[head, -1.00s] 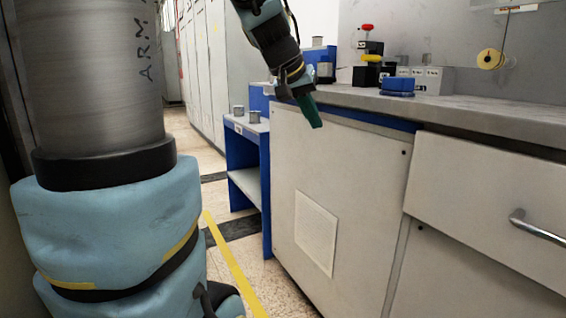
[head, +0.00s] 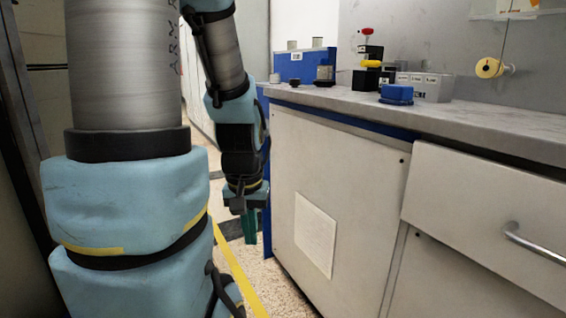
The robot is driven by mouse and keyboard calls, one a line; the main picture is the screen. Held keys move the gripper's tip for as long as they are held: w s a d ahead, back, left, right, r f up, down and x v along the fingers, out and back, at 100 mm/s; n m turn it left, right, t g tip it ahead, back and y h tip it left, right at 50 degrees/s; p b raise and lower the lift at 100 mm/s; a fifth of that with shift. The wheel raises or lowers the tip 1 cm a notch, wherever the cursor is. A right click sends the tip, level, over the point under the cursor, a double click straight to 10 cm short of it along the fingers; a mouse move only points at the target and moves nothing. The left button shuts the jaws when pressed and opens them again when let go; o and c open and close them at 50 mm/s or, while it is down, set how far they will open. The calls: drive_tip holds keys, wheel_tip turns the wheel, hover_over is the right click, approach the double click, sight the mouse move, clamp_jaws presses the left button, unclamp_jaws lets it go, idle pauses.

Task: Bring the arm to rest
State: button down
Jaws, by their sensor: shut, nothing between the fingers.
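My gripper (head: 250,238) hangs at the end of my arm, left of the white cabinet front and pointing down toward the floor. Its greenish fingers are together with nothing between them. My arm comes down from the top of the view beside my large grey and blue column at the left. The gripper is below the level of the worktop and appears clear of the cabinet, though the exact gap cannot be told.
A grey worktop (head: 460,121) runs along the right, above a cabinet (head: 345,185) and a drawer with a metal handle (head: 540,246). A blue lidded dish (head: 396,94), grey blocks (head: 433,88) and a blue box (head: 292,66) stand on it. Yellow tape (head: 238,272) marks the floor.

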wheel_tip(320, 180, up, 33)
drive_tip(key=p, duration=3.1)
drive_tip(key=shift+f, duration=0.2)
